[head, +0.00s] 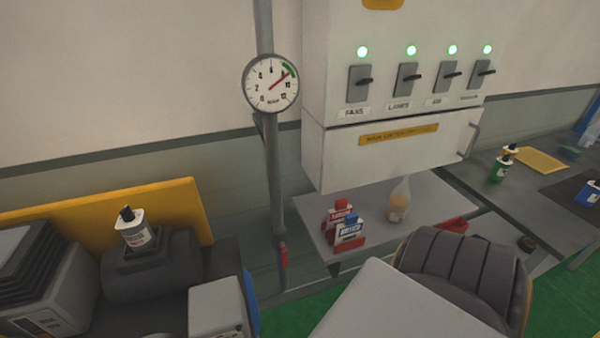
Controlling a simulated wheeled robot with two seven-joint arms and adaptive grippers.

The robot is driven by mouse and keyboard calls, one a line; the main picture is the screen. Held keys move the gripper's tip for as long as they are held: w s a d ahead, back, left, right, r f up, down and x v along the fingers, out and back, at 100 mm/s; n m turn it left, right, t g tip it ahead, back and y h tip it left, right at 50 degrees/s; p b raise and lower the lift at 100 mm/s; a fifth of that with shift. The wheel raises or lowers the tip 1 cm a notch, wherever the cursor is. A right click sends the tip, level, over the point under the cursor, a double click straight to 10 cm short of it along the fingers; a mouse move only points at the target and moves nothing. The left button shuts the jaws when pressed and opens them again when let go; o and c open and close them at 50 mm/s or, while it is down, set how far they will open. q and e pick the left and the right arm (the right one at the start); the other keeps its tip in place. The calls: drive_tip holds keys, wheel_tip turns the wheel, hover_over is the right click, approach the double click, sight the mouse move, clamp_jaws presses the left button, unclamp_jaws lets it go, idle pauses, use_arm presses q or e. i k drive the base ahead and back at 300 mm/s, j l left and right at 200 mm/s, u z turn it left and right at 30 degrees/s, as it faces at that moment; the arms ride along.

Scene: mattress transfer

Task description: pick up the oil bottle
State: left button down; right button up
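Several bottles are in view, and I cannot read a label that says which is the oil bottle. A pale bottle with a black cap (131,229) stands upright on a dark machine at the left. A clear bottle with amber liquid in its lower part (398,203) stands on a grey bench under the wall cabinet. A green bottle with a black cap (501,169) stands on the dark table at the right, with a yellow bottle (509,153) just behind it. A blue bottle (589,193) is at the right edge. Neither of my grippers shows.
A vertical pipe with a gauge (271,83) rises left of the white switch cabinet (400,70). A dark ribbed rounded object (465,272) and a pale flat shape fill the lower middle.

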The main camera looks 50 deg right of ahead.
sight(400, 195)
drive_tip(key=z, duration=2.45)
